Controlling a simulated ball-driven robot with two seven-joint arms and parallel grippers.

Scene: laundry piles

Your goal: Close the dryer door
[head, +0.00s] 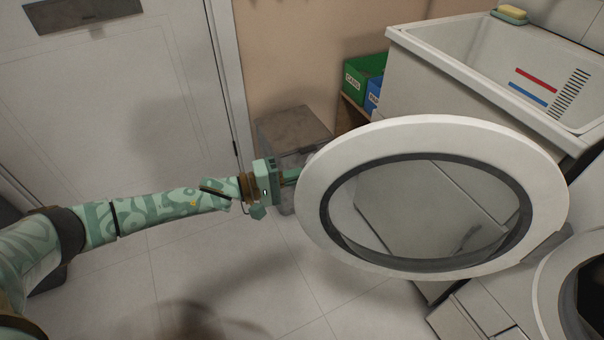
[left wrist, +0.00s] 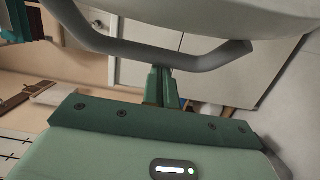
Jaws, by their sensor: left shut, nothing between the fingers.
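The round dryer door (head: 430,135) stands wide open in the head view, with a white ring around a clear window. The dryer opening (head: 588,290) shows at the lower right. My left gripper (head: 290,176) is at the door's left edge, its fingertips partly hidden there. In the left wrist view the fingers (left wrist: 161,87) are shut together and empty, just below a grey curved bar (left wrist: 150,55) under the white door (left wrist: 215,12). I cannot tell whether they touch it. My right gripper is not in view.
A white sink (head: 480,50) stands at the back right, with a yellow sponge (head: 513,10) on its rim. Green (head: 362,77) and blue (head: 374,97) boxes stand beside it. A grey bin (head: 290,128) is behind my left gripper. Tiled floor (head: 230,275) is clear at the lower left.

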